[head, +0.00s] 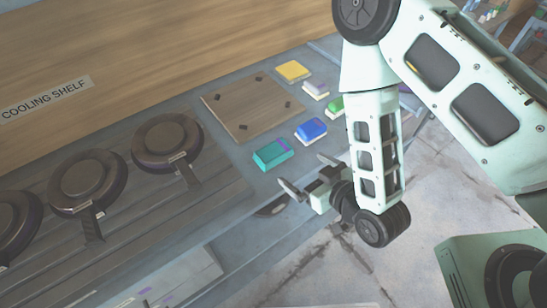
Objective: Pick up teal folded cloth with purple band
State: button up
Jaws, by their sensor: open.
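The teal folded cloth with a purple band (270,155) lies on the grey counter, near its front edge. The purple band shows at its right end. My gripper (308,174) is open and empty, to the right of and slightly below the cloth in the head view. Its two fingers are spread apart and reach toward the counter's front edge. A gap shows between the fingers and the cloth.
A blue cloth (311,131), a green one (336,105) partly behind my arm, a lilac one (315,89) and a yellow one (293,70) lie farther along. A wooden board (244,106) lies beside them. Round lidded presses (167,140) stand left on a slatted shelf.

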aim_at(276, 152)
jog(key=b+x, duration=0.2)
jog(key=b, duration=0.1)
jog(key=b+x, duration=0.3)
jog(key=shift+f+b, duration=0.25)
jog(key=shift+b, duration=0.05)
jog(key=b+x, duration=0.2)
jog(key=b, duration=0.3)
jog(key=shift+w+a+p, duration=0.5)
jog(key=shift+w+a, duration=0.05)
jog(key=shift+w, duration=0.2)
jog(key=shift+f+p+x, duration=0.15)
jog(key=shift+p+x, duration=0.3)
jog(key=shift+x, duration=0.95)
jog(key=shift+f+p+x, duration=0.15)
jog(key=shift+p+x, duration=0.25)
jog(key=shift+x, duration=1.05)
jog(key=shift+s, duration=0.1)
jog(key=c, duration=0.6)
